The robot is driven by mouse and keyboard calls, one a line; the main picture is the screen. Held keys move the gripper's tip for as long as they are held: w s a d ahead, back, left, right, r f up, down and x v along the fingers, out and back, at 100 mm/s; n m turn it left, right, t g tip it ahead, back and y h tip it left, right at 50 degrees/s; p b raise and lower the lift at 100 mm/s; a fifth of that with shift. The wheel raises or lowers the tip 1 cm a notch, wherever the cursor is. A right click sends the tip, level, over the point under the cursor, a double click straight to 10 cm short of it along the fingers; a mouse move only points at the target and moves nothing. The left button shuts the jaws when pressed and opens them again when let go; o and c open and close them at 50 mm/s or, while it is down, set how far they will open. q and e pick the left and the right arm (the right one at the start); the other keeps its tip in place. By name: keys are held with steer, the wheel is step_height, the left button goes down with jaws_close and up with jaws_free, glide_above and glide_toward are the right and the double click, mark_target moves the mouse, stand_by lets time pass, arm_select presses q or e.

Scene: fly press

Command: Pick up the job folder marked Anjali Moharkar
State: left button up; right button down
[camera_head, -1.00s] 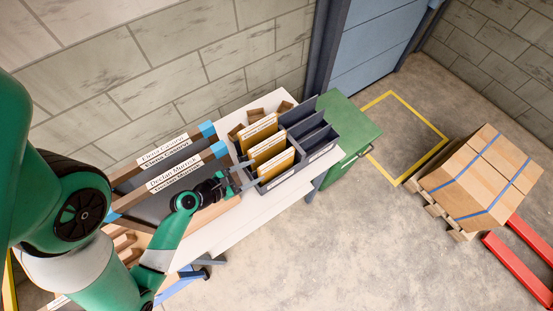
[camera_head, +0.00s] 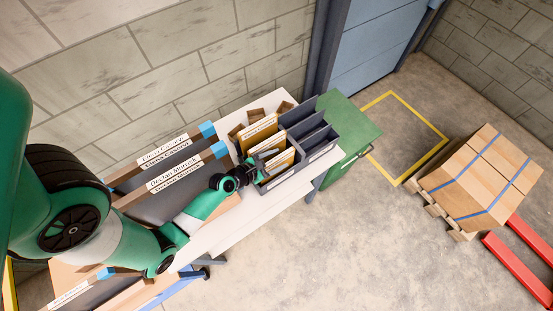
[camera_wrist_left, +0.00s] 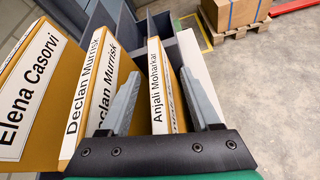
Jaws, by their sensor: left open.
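The folder marked Anjali Moharkar (camera_wrist_left: 157,88) is yellow with a white label and stands upright in a grey rack. It lies between the fingers of my left gripper (camera_wrist_left: 160,62), which is open, with a finger on each side. In the head view, my left gripper (camera_head: 268,166) is at the front folder (camera_head: 283,160) of the rack, its fingers partly covering it. Whether the fingers touch the folder I cannot tell. The Declan Murrisk folder (camera_wrist_left: 95,85) is just left of the left finger, and the Elena Casorvi folder (camera_wrist_left: 30,90) is farther left.
The grey rack (camera_head: 320,151) has empty slots on its right side. It stands on a white bench (camera_head: 228,236) beside a green cabinet (camera_head: 350,122). Large named boards (camera_head: 172,180) stand left of the rack. A pallet of boxes (camera_head: 478,180) is on the floor at right.

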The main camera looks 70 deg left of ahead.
arm_select(q)
jaws_close()
stand_by(1.4)
